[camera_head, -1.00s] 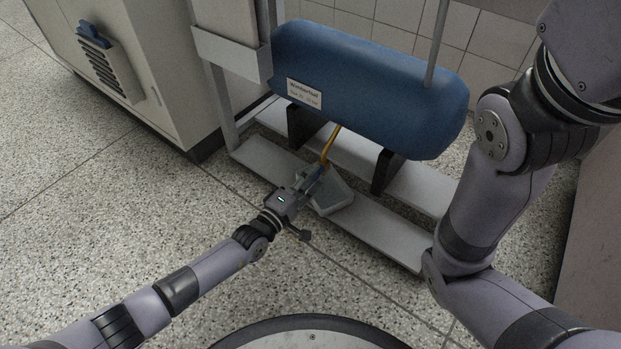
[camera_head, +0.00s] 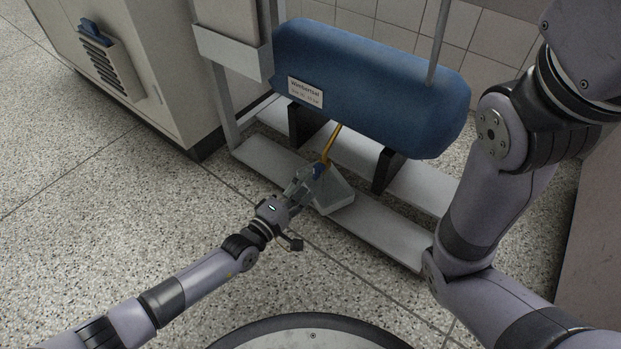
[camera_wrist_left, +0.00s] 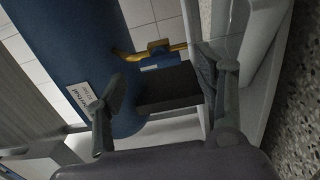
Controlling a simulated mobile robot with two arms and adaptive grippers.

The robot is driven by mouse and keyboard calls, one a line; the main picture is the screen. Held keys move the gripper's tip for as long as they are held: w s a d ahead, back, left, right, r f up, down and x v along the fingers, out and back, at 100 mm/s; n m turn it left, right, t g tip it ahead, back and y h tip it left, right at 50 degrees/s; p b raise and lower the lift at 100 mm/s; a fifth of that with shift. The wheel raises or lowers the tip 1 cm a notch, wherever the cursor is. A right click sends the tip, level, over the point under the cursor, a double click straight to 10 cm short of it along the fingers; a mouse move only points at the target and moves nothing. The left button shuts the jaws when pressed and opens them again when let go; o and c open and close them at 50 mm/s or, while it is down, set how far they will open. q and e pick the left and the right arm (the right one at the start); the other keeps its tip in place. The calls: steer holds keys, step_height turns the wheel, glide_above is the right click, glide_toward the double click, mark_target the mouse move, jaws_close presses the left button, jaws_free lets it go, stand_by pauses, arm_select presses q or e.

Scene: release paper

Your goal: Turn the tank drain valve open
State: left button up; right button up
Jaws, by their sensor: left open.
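The blue tank (camera_head: 370,85) lies on dark feet on a low grey frame. A brass drain pipe (camera_head: 331,145) comes down from its underside. The drain valve's small blue handle (camera_head: 319,171) is at the pipe's lower end. In the left wrist view the valve handle (camera_wrist_left: 158,56) shows on the brass pipe (camera_wrist_left: 124,55), beyond and between the fingertips. My left gripper (camera_head: 307,178) is open and empty, just short of the handle, and I see no contact. The left gripper (camera_wrist_left: 160,66) shows its two spread fingers in the wrist view. My right gripper is out of view.
A grey tray or block (camera_head: 335,197) sits below the valve on the frame's front plank (camera_head: 385,232). Dark tank feet (camera_head: 388,172) stand near the valve. A beige cabinet (camera_head: 150,75) stands at left. The speckled floor (camera_head: 150,210) in front is clear.

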arm_select(q)
steer(key=v, duration=0.8)
steer(key=shift+s+a, duration=0.25)
steer(key=shift+s, duration=0.05)
